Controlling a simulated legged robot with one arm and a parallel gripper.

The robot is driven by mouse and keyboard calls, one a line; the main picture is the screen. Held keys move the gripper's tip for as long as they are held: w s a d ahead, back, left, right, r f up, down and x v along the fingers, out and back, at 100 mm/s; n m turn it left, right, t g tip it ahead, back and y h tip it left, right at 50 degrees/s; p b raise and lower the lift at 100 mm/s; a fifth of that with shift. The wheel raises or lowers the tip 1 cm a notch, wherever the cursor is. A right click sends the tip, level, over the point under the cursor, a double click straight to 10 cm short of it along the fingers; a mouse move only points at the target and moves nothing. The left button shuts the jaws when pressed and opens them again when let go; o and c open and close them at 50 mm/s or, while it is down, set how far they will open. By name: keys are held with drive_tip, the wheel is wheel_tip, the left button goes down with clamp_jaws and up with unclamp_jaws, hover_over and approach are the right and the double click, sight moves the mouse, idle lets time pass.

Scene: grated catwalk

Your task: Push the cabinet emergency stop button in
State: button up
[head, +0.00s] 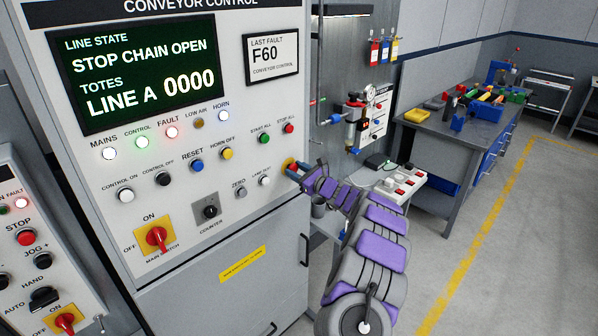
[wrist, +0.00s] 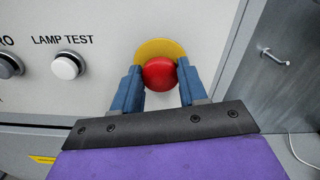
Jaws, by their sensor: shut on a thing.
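The grey control cabinet (head: 205,290) fills the left and middle of the head view. Its emergency stop is a red round button (wrist: 160,74) on a yellow disc (wrist: 160,48), right of the lamp test button (wrist: 67,65). In the head view the yellow disc (head: 290,163) shows at the panel's right edge, and my gripper largely hides the red button. My gripper (head: 297,173) is at the panel, with its blue fingers on both sides of the red button in the wrist view (wrist: 160,68), shut on it. How far in the button sits cannot be told.
A main switch (head: 157,237) and several other buttons and lamps are on the same panel. A second panel (head: 30,250) stands at the left. A small table (head: 400,185) is behind my arm. A workbench (head: 450,130) with bins stands at the back right. Floor at right is clear.

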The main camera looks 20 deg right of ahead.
drive_tip(key=shift+w, duration=0.15)
drive_tip(key=o, duration=0.7)
drive_tip(key=shift+w+f, duration=0.1)
drive_tip(key=shift+o, duration=0.8)
drive_tip(key=shift+w+f, duration=0.15)
drive_tip(key=shift+w, duration=0.05)
drive_tip(key=shift+o, duration=1)
drive_tip(key=shift+s, duration=0.1)
drive_tip(key=shift+s, duration=0.1)
drive_tip(key=p+v, duration=0.2)
drive_tip(key=v, duration=1.5)
drive_tip(key=shift+d, duration=0.1)
